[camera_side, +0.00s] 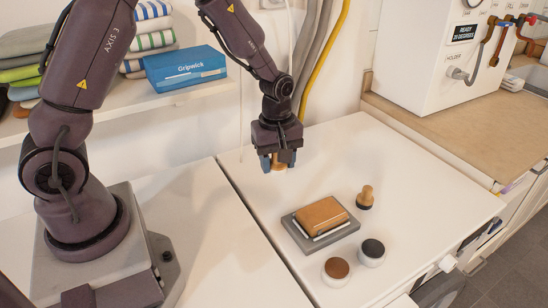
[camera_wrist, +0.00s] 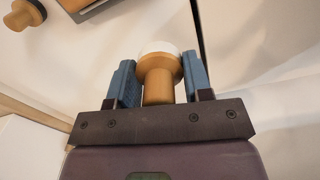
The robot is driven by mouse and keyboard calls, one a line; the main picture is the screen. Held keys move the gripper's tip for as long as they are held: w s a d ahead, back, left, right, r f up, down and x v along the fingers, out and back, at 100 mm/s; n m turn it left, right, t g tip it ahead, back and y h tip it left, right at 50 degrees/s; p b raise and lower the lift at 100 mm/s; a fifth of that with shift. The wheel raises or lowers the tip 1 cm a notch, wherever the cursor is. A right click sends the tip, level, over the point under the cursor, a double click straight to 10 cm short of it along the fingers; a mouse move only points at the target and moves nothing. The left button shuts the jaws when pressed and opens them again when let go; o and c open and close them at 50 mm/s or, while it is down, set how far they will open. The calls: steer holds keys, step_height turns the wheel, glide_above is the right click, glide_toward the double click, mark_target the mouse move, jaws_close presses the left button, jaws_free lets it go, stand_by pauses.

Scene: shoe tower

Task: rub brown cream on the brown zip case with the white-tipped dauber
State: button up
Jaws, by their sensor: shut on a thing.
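My gripper (camera_side: 278,163) hangs above the back of the white worktop, left of and behind the brown zip case (camera_side: 322,214). The case lies on a grey board (camera_side: 345,236), with a white layer showing under it. In the wrist view, my gripper's blue fingers (camera_wrist: 160,80) are shut on the wooden white-tipped dauber (camera_wrist: 158,85), its pale tip pointing away from the palm. In the side view the dauber is mostly hidden by the fingers. A jar of brown cream (camera_side: 336,267) stands open in front of the board, apart from the dauber.
A jar with black contents (camera_side: 372,250) stands right of the brown one. A dark-tipped dauber (camera_side: 365,197) stands behind it, also in the wrist view (camera_wrist: 27,13). A blue box (camera_side: 186,69) sits on the back shelf.

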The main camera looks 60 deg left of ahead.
mark_target(337, 266)
steer(key=d+f+m, duration=0.1)
steer(key=d+m, duration=0.1)
steer(key=d, duration=0.5)
steer(key=d+m, duration=0.3)
steer(key=d, duration=0.4)
steer(key=w+d+f+m, duration=0.1)
steer(key=d+m, duration=0.1)
steer(key=d, duration=0.5)
steer(key=shift+f+m, duration=0.3)
steer(key=shift+m, duration=0.1)
steer(key=shift+w+d+r, duration=0.1)
steer(key=shift+w+d, duration=0.15)
steer(key=shift+m, duration=0.3)
steer(key=shift+f, duration=2.95)
steer(key=shift+a+f, duration=0.1)
steer(key=shift+f, duration=0.55)
steer(key=shift+r, duration=3.6)
